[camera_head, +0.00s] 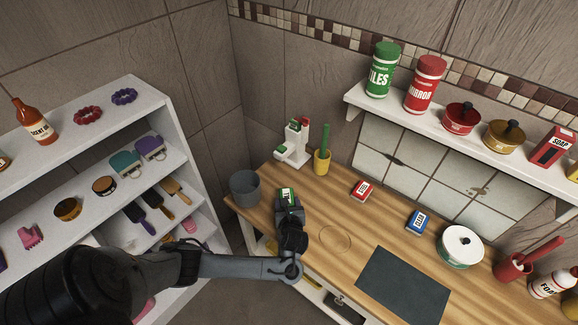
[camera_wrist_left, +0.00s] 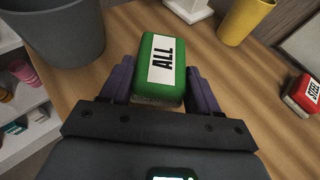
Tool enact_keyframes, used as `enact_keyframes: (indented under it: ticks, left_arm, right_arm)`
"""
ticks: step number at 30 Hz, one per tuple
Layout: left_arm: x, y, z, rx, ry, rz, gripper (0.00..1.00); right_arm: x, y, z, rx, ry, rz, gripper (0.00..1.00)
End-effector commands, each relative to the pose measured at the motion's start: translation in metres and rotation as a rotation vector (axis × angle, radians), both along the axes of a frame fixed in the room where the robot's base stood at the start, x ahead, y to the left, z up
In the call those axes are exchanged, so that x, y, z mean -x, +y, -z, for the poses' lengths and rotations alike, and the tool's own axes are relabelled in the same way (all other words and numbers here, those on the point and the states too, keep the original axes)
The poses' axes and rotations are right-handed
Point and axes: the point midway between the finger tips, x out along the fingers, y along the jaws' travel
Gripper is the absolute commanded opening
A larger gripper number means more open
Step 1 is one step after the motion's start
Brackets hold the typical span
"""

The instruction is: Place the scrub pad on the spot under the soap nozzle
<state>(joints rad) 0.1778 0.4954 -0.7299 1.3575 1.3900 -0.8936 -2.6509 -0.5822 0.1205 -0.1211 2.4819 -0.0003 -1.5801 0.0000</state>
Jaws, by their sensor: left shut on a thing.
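The spot under the nozzle is not clearly visible. My right gripper is not in view.
A grey bin (camera_head: 245,188) stands left of the pad. A yellow cup (camera_head: 322,162) with a green brush is right of the dispenser. Red (camera_head: 361,190) and blue (camera_head: 418,221) blocks lie further right. The counter between pad and dispenser looks clear.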

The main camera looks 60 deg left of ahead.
Motion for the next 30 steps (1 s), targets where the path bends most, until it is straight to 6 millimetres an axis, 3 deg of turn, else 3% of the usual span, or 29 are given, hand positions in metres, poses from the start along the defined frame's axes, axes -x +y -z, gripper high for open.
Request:
enact_keyframes:
  ticks: [2, 7, 21, 30]
  left_arm:
    - [0.007, 0.0, 0.0, 0.0, 0.002, 0.001, 0.32]
    - [0.005, 0.015, 0.005, -0.002, -0.003, 0.001, 0.32]
    - [-0.051, 0.116, 0.006, 0.0, -0.003, -0.002, 0.32]
    - [-0.073, 0.153, 0.004, 0.001, -0.002, 0.001, 0.32]
  right_arm:
    - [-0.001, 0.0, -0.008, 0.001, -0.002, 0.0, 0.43]
    - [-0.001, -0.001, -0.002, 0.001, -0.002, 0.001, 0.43]
    - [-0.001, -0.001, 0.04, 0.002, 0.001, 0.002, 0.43]
    - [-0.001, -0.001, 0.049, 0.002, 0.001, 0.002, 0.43]
